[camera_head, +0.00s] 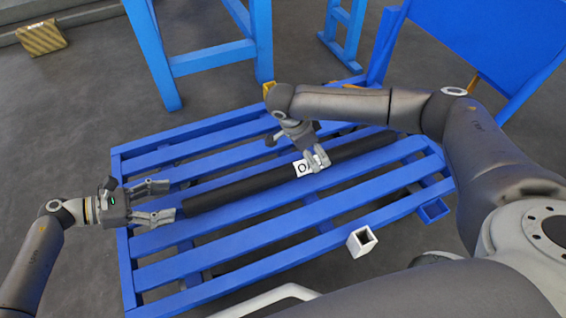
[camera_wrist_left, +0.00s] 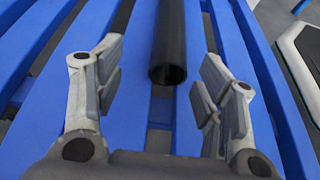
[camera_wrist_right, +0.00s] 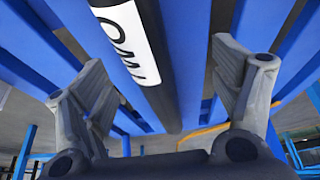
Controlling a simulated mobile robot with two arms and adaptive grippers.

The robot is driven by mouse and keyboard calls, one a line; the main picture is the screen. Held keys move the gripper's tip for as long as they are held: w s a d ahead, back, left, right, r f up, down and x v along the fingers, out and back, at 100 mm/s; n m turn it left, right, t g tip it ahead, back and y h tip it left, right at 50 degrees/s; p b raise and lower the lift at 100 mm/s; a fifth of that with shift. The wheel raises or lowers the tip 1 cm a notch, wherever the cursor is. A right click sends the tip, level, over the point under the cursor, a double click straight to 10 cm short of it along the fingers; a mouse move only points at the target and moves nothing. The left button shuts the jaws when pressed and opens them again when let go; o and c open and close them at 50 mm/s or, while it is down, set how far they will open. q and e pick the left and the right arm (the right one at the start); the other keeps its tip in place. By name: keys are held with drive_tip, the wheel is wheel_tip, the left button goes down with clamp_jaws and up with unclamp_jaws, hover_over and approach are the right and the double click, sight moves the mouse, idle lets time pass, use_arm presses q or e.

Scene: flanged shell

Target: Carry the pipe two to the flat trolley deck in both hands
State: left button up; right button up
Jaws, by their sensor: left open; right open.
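The pipe two (camera_head: 240,190) is a long black hollow tube with a white label (camera_head: 305,168). It lies diagonally across a blue slatted platform (camera_head: 130,160). My left gripper (camera_head: 170,200) is open at the pipe's left end; its fingers are on either side of the pipe's line. The left wrist view shows the open pipe end (camera_wrist_left: 168,72) just ahead, between the fingers. My right gripper (camera_head: 317,160) is open over the pipe beside the label. The right wrist view shows the labelled pipe (camera_wrist_right: 135,40) between its spread fingers. I cannot tell which blue structure is the trolley deck.
A blue frame (camera_head: 205,60) stands behind the platform. A large tilted blue panel (camera_head: 485,40) is at the upper right. A white square tube end (camera_head: 362,241) is at the platform's near edge. Grey floor at left is clear.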

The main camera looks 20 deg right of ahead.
drive_tip(key=v, duration=0.9)
drive_tip(key=shift+f, duration=0.1)
